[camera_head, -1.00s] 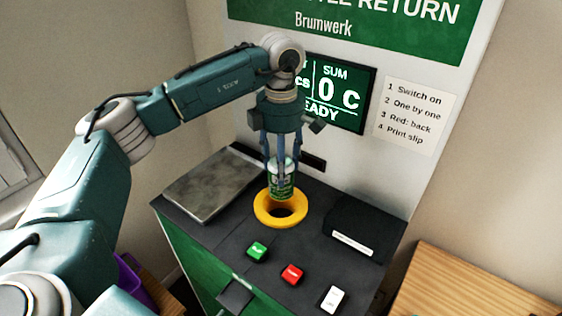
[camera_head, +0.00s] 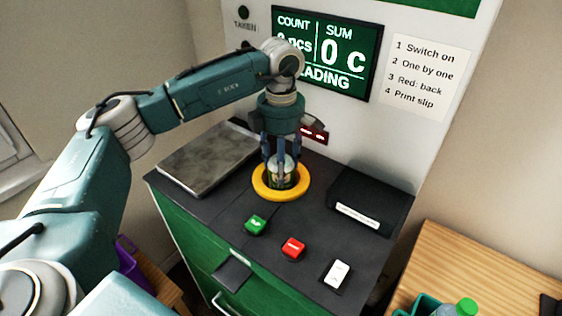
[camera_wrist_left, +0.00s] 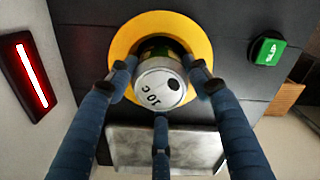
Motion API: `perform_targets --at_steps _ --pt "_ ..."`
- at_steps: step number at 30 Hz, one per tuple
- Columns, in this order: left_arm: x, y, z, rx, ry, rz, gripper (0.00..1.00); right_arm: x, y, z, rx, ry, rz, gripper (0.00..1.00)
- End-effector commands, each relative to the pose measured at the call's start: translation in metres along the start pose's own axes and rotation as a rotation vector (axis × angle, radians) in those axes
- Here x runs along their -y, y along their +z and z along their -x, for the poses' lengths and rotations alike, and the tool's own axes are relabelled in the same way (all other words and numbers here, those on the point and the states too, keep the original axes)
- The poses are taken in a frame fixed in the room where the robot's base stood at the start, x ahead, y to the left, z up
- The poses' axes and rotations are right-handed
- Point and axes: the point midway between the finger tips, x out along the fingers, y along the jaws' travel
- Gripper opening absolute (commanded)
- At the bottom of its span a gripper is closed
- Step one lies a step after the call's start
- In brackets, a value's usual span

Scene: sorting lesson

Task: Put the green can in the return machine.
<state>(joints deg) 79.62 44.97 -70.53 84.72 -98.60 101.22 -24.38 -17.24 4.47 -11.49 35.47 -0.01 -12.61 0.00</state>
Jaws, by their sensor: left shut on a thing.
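The green can (camera_head: 281,174) is upright in my left gripper (camera_head: 280,165), with its lower part inside the yellow ring (camera_head: 262,190) of the return machine. In the left wrist view the can's silver top (camera_wrist_left: 160,86) reads "10 C", and the left gripper's fingers (camera_wrist_left: 160,90) close around it. The yellow ring (camera_wrist_left: 118,45) surrounds the can there. The machine's screen (camera_head: 345,75) shows "SUM 0 C" and a partly covered word ending in "ADING". A small panel (camera_head: 316,134) glows red behind the gripper. My right gripper does not show.
On the machine's top are a metal plate (camera_head: 205,160), a black box (camera_head: 372,200), and green (camera_head: 255,224), red (camera_head: 293,248) and white (camera_head: 337,273) buttons. At lower right a wooden table (camera_head: 480,265) holds a green container with a green-capped bottle (camera_head: 465,308).

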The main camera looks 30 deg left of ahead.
Motion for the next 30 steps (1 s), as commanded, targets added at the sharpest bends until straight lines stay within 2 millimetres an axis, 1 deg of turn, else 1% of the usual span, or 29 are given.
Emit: perform_targets --at_steps 2,9,10,13,23,26,30 --pt "0.0 0.0 -0.003 0.0 0.0 0.0 0.38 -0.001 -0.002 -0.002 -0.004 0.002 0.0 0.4" --pt "0.0 0.0 -0.003 0.0 0.0 0.0 0.38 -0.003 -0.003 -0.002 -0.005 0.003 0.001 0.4" --pt "0.0 0.0 -0.003 0.0 0.0 0.0 0.51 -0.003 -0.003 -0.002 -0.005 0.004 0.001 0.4" --pt "0.0 0.0 -0.003 0.0 0.0 0.0 0.71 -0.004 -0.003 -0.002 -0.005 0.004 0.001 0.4" --pt "0.0 0.0 -0.001 0.0 0.0 0.0 0.71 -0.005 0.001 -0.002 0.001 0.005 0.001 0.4" --pt "0.0 0.001 0.008 0.002 0.001 0.0 0.71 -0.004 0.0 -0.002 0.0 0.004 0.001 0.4" --pt "-0.001 0.001 0.033 0.003 0.003 -0.001 0.71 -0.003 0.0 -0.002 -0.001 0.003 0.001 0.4"
